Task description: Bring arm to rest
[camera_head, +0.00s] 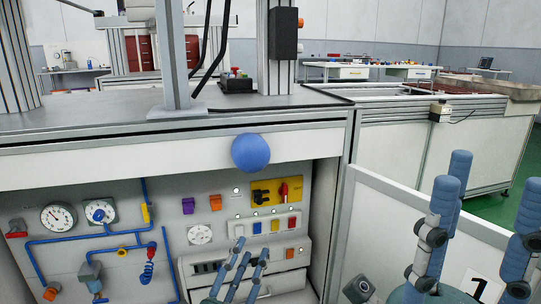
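My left gripper (250,254) is at the bottom middle, in front of the lower part of the control panel (120,265). Its blue-grey fingers point up and stand apart, with nothing between them. My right gripper (492,188) is large and close at the lower right. Its blue-tipped fingers point up, spread wide, and nothing is held between them. The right gripper's palm is partly cut off by the bottom edge. Both arms are mostly out of view.
A blue ball (250,153) shows against the white front edge of the worktop (80,122). The panel carries gauges, blue pipes, buttons and a red switch (283,189) on a yellow plate. A white low wall (400,220) stands behind the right gripper. Green floor shows at far right.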

